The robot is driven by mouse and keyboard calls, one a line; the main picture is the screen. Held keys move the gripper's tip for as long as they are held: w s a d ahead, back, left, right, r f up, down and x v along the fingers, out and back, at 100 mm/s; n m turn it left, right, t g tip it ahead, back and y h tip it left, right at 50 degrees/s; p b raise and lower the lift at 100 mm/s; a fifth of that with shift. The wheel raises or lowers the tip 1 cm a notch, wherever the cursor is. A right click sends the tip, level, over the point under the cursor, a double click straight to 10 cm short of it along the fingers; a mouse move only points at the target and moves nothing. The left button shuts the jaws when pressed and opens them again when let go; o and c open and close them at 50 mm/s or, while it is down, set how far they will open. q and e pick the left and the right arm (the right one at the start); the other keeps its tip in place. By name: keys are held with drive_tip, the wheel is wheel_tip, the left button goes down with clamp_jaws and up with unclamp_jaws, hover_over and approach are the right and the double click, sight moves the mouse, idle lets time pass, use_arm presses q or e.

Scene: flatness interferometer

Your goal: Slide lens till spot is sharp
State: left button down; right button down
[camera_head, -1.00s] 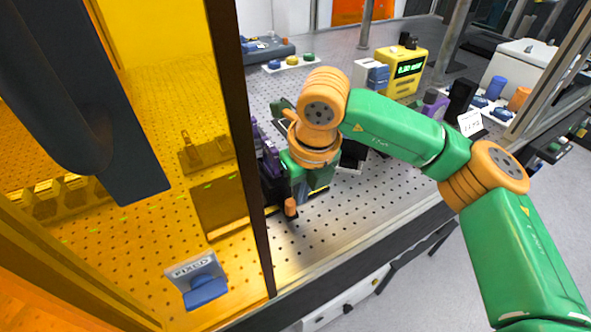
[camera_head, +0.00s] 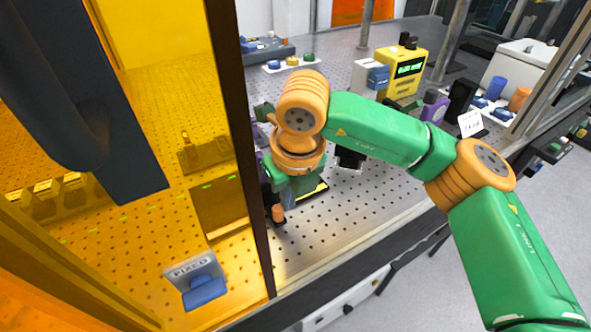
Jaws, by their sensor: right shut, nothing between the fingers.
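My right gripper (camera_head: 284,192) hangs at the end of the green and orange arm, just right of the dark upright panel edge, low over the perforated table. Its jaws are shut and mostly hidden by the wrist. A small orange piece (camera_head: 278,212) shows just below the wrist, with a dark foot under it; I cannot tell whether it belongs to the gripper or to a slide. A purple part (camera_head: 264,170) shows partly between the wrist and the panel edge. I cannot make out the lens or the spot. My left gripper is not in view.
An amber see-through panel (camera_head: 165,100) covers the left side. A yellow meter (camera_head: 402,72) with a green display stands at the back. A purple block (camera_head: 434,106) and a white card (camera_head: 470,123) stand at the right. The front right of the perforated table (camera_head: 335,222) is clear.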

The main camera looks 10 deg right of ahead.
drive_tip(key=shift+s+a, duration=0.1)
drive_tip(key=shift+a, duration=0.15)
drive_tip(key=shift+w+d+b, duration=0.2)
drive_tip(key=shift+d+b, duration=0.1)
drive_tip(key=shift+d, duration=0.2)
wheel_tip(320, 180, up, 9)
drive_tip(key=p, duration=0.6)
